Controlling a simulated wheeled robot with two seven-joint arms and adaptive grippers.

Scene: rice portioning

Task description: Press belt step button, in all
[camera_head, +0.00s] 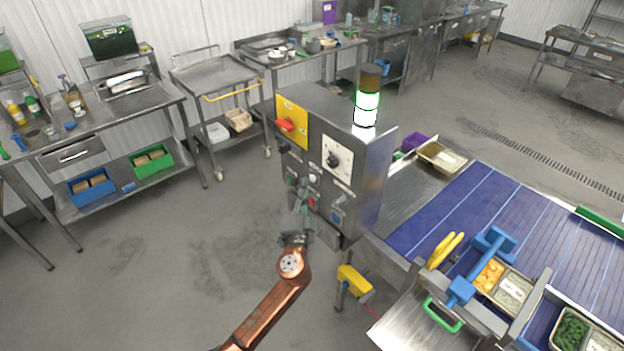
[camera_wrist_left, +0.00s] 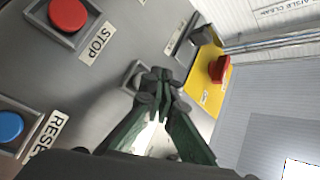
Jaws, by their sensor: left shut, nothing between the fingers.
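The grey control box (camera_head: 357,195) stands at the end of the belt. Its front carries several buttons. My left gripper (camera_head: 304,192) is shut and empty, close in front of the lower buttons. In the left wrist view its fingertips (camera_wrist_left: 161,76) lie over a button with a grey surround (camera_wrist_left: 132,72), mostly hidden behind them; whether they touch it I cannot tell. No step label is readable. The red STOP button (camera_wrist_left: 68,13) and blue RESET button (camera_wrist_left: 10,126) are clear of the fingers. The blue belt (camera_head: 480,215) extends to the right. My right gripper is not in view.
A red emergency knob (camera_wrist_left: 220,69) sits on the box's yellow panel (camera_wrist_left: 211,92). A lit green-white signal tower (camera_head: 367,100) tops the box. Food trays (camera_head: 507,289) and a blue-handled tool (camera_head: 480,264) are at the belt's near side. Open floor lies left of the box.

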